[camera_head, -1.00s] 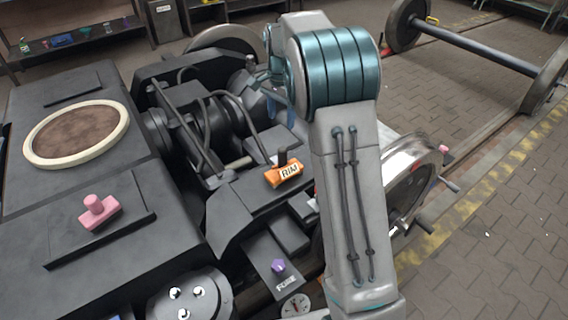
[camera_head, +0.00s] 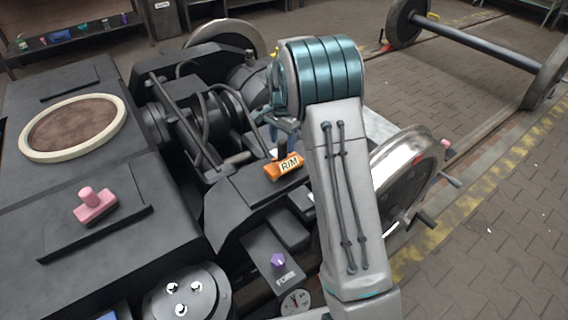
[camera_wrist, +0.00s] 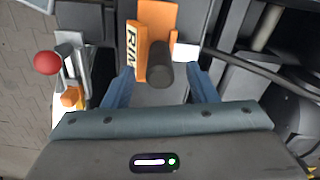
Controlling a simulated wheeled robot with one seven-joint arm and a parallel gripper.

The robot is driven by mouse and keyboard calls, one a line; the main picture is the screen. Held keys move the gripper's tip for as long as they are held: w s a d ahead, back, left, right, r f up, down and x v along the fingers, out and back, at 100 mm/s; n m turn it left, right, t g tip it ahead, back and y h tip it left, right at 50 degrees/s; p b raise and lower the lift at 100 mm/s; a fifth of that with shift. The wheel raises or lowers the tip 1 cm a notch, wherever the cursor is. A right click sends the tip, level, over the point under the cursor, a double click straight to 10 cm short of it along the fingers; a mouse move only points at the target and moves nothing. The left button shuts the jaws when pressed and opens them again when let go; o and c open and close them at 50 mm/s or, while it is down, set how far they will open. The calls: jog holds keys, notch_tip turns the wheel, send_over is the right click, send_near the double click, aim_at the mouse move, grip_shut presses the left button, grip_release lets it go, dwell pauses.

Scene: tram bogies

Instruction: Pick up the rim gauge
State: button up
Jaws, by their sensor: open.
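The rim gauge (camera_head: 284,167) is an orange block with a white "RIM" label, resting on a dark ledge of the bogie frame. In the wrist view the rim gauge (camera_wrist: 157,20) is at the top centre, with its dark cylindrical knob (camera_wrist: 160,66) pointing towards the camera. My gripper (camera_wrist: 159,72) is open, its two blue fingers on either side of the knob with gaps between.
A pink-handled block (camera_head: 95,206) lies on the bogie's dark top at left. A purple knob (camera_head: 278,260) with a small label is below the gauge. A shiny wheel (camera_head: 408,170) stands right of my arm. A red ball (camera_wrist: 47,63) shows left of my gripper.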

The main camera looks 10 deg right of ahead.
jog(key=shift+f, duration=0.85)
jog(key=shift+r, duration=0.1)
jog(key=shift+c, duration=0.3)
grip_shut()
jog(key=shift+r, duration=0.1)
